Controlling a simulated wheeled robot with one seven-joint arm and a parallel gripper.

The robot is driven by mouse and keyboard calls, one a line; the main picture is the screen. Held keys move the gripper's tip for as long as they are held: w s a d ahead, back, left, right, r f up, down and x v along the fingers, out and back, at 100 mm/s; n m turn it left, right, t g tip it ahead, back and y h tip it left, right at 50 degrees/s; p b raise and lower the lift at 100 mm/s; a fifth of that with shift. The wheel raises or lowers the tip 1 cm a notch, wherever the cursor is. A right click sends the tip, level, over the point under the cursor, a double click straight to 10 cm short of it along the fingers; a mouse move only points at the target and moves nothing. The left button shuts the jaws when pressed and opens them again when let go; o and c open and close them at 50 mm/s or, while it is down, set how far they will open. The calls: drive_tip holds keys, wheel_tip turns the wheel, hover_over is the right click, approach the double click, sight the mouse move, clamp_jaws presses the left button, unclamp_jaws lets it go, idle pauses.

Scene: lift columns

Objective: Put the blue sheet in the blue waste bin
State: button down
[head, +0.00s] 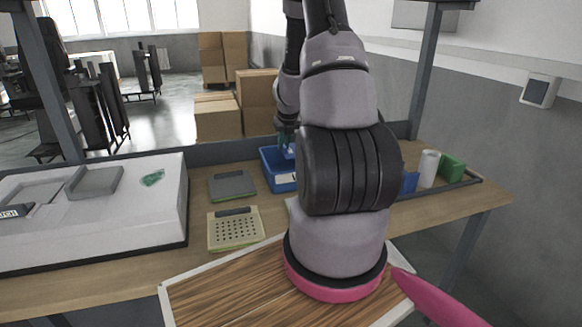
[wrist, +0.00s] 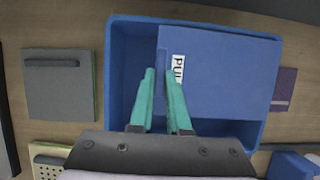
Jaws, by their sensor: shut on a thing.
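The blue waste bin (wrist: 117,75) is an open box on the table, under my gripper in the wrist view. In the head view the bin (head: 283,182) is partly hidden behind my arm. The blue sheet (wrist: 225,75), with a white lettered label, lies flat over the right part of the bin's opening and reaches past its right rim. My gripper (wrist: 163,72) has teal fingers shut on the raised strip at the sheet's left edge. The gripper (head: 287,138) is small and above the bin in the head view. I cannot tell the sheet's exact height over the rim.
A grey plate with a dark bar (head: 232,186) and a perforated pale plate (head: 236,229) lie left of the bin. A white cylinder (head: 429,168) and a green box (head: 452,167) stand at the right. A white unit (head: 150,215) fills the table's left.

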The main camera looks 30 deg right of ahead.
drive_tip(key=shift+a+f, duration=0.1)
drive_tip(key=shift+f, duration=3.95)
drive_tip(key=shift+f, duration=0.1)
drive_tip(key=c, duration=0.9)
unclamp_jaws()
